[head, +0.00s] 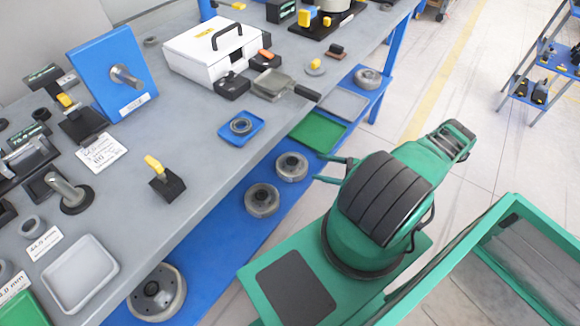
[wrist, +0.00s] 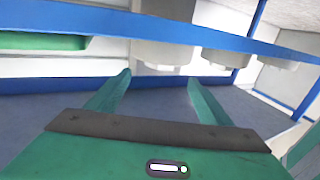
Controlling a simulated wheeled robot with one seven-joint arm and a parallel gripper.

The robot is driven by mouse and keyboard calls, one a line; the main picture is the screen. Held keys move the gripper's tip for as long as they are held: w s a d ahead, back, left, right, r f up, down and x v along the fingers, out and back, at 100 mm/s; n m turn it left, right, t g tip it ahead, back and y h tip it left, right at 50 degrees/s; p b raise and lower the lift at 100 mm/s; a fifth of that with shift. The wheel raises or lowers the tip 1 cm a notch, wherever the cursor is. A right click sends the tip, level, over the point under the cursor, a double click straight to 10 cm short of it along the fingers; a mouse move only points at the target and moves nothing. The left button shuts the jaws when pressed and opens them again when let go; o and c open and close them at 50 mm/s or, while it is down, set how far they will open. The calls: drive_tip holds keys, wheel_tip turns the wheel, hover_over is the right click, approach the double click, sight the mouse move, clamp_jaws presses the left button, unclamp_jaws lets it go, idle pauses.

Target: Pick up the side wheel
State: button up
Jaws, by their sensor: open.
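Several grey round wheels with dark hubs rest on the blue lower shelf (head: 222,232) under the bench; which one is the side wheel is not marked. The nearest to my gripper (head: 319,168) is a wheel (head: 291,167) just left of the fingertips. Another wheel (head: 262,200) lies beside it, a larger one (head: 157,292) at the front left and one (head: 367,78) at the far end. My gripper (wrist: 159,77) is open and empty, apart from the wheels. In the wrist view a pale wheel (wrist: 160,55) shows beyond the gap between the fingers, partly cut by the blue edge.
The grey bench top (head: 200,180) overhangs the shelf. It carries a blue tray (head: 225,136) with a small ring, a white case (head: 205,55) and gauges. A green tray (head: 318,133) lies on the shelf. A green-framed bin (head: 470,230) stands at right. Open floor lies beyond my arm.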

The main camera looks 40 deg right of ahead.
sight(300, 163)
drive_tip(key=x, duration=1)
drive_tip(key=shift+w+a, duration=0.3)
clamp_jaws()
drive_tip(key=shift+r, duration=0.2)
